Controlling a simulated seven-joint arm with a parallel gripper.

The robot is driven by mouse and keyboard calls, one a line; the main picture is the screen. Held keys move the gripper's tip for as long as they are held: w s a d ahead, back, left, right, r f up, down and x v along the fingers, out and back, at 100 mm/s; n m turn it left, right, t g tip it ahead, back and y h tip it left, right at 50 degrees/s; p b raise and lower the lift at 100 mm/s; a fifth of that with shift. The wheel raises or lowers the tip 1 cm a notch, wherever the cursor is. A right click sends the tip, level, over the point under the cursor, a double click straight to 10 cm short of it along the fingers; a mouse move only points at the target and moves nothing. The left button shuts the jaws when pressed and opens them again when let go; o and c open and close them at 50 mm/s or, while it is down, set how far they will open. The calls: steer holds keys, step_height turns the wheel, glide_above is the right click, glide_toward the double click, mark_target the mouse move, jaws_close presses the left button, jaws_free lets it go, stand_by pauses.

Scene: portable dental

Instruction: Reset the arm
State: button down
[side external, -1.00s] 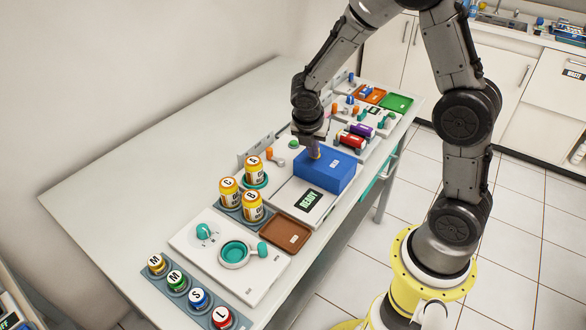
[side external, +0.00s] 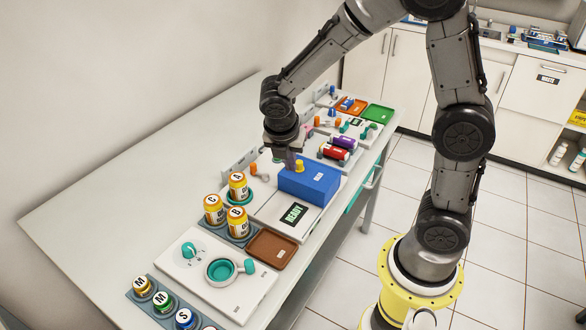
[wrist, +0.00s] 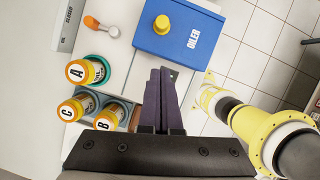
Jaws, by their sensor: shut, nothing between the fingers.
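My gripper (side external: 290,162) hangs beside a blue box (side external: 316,184), by its back left side in the side view. Its dark fingers are together and hold nothing, and they show in the wrist view (wrist: 160,72). The blue box (wrist: 185,47) has a yellow knob (wrist: 162,24) on its top. The knob (side external: 299,166) stands just right of the fingers in the side view, apart from them.
A yellow jar marked A (wrist: 86,70) sits in a teal ring, with jars C (wrist: 72,108) and B (wrist: 109,115) close by. A READY display (side external: 294,214), a brown tray (side external: 272,249) and a white panel (side external: 219,275) lie in front. The table's left part is bare.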

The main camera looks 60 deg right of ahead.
steer(key=s+r+m+t, duration=0.2)
steer(key=s+r, duration=0.2)
steer(key=r, duration=0.7)
steer(key=s+a+m+t+y, duration=0.1)
steer(key=s+a+m+y, duration=0.1)
steer(key=s+m, duration=0.5)
steer(key=s+a+r+m+t+y, duration=0.1)
steer(key=s+m, duration=0.5)
steer(key=m, duration=0.6)
steer(key=shift+s+a+y, duration=0.4)
steer(key=shift+a+y, duration=0.2)
steer(key=shift+a, duration=0.45)
steer(key=shift+r, duration=0.1)
